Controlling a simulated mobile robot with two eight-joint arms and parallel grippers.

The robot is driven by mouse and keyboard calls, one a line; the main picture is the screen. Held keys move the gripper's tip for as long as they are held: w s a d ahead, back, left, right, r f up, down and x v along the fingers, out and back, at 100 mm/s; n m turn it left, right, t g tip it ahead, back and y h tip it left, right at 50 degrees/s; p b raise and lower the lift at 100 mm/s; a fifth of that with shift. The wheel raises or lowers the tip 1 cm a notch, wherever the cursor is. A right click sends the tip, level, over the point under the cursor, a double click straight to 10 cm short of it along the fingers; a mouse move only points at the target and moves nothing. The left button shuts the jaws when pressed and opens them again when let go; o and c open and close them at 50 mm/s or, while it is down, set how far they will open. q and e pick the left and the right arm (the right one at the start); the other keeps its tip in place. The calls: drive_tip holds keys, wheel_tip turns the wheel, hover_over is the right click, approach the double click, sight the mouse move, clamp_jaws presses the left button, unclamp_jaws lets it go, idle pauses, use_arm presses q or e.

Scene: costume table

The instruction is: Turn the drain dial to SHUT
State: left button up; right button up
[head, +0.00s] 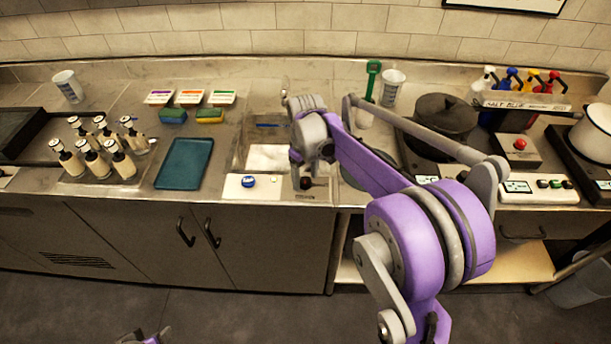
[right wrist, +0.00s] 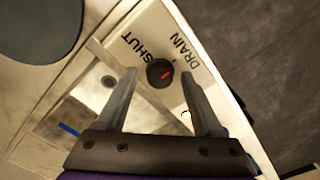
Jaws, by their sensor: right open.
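The drain dial (right wrist: 160,72) is a round black knob with a red mark, on a white strip lettered SHUT (right wrist: 137,48) and DRAIN (right wrist: 181,52). Its red mark points to the right in the right wrist view, on the DRAIN side. My right gripper (right wrist: 159,76) is open, with one finger on each side of the dial; I cannot tell whether they touch it. In the head view my right gripper (head: 304,180) is over the right part of the strip at the sink's front. Only a fragment of my left arm shows at the bottom edge.
The sink basin (head: 268,158) lies behind the white strip (head: 234,188). A teal tray (head: 185,164) and several pump bottles stand further left. A black pot (head: 445,117) is to the right.

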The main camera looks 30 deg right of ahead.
clamp_jaws()
